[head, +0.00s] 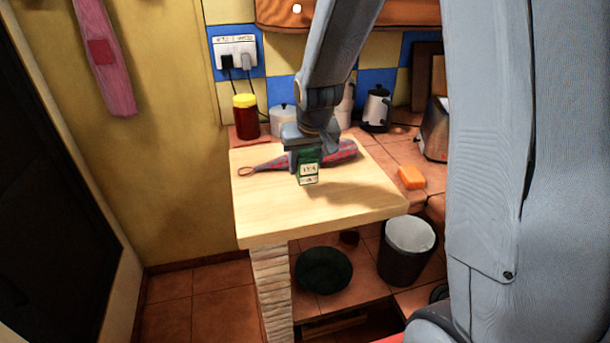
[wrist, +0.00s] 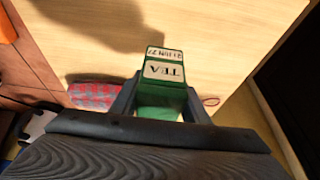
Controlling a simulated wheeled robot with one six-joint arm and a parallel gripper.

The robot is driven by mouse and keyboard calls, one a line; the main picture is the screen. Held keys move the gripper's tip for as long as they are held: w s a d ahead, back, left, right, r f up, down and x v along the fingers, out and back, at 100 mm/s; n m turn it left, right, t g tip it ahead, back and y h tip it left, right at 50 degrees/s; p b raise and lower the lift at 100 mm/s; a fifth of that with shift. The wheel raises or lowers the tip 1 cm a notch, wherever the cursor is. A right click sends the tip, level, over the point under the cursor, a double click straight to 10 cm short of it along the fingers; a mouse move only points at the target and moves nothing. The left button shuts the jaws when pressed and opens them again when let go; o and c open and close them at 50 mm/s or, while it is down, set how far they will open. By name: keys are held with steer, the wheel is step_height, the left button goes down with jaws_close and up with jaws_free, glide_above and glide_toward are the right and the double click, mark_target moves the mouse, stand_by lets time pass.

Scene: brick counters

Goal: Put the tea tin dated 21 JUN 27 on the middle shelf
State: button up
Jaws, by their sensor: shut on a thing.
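A green tea tin (head: 308,173) is between the fingers of my gripper (head: 305,155), which is shut on it, above the pale wooden counter top (head: 270,200). I cannot tell the exact gap between tin and wood. No middle shelf can be made out for certain.
A red patterned cloth item (head: 340,152) lies on the counter behind the tin. A yellow-lidded jar (head: 245,116), a kettle (head: 376,108), a toaster (head: 435,128) and an orange block (head: 411,177) stand around. Below are a bin (head: 407,250) and a dark bowl (head: 324,270). The counter's front is clear.

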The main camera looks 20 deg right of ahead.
mark_target(305, 178)
steer(key=shift+f, duration=2.25)
steer(key=shift+f, duration=0.1)
steer(key=o, duration=1.1)
